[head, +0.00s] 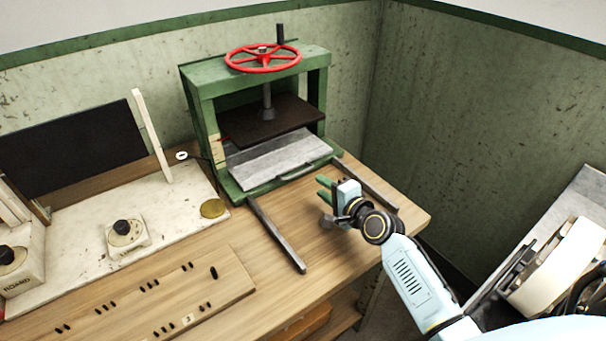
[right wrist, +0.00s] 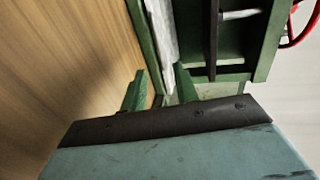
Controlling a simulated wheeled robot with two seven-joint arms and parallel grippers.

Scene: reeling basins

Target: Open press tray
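The green press (head: 196,105) stands at the back of the wooden bench, with a red handwheel (head: 262,58) on top. Its dark pressing plate (head: 268,120) hangs above a grey press tray (head: 275,160). The tray sits in the press base, with a thin handle along its front edge. My right gripper (head: 320,188) is just in front of the tray's right front side, fingers pointing at the press. In the right wrist view, the tray (right wrist: 160,32) lies beyond the fingertips (right wrist: 160,82). My left gripper is out of view.
Two dark rails (head: 275,232) (head: 365,182) extend forward over the bench from the press. A pale board (head: 165,225) with knob boxes (head: 127,233) and a brass disc (head: 213,208) lies left.

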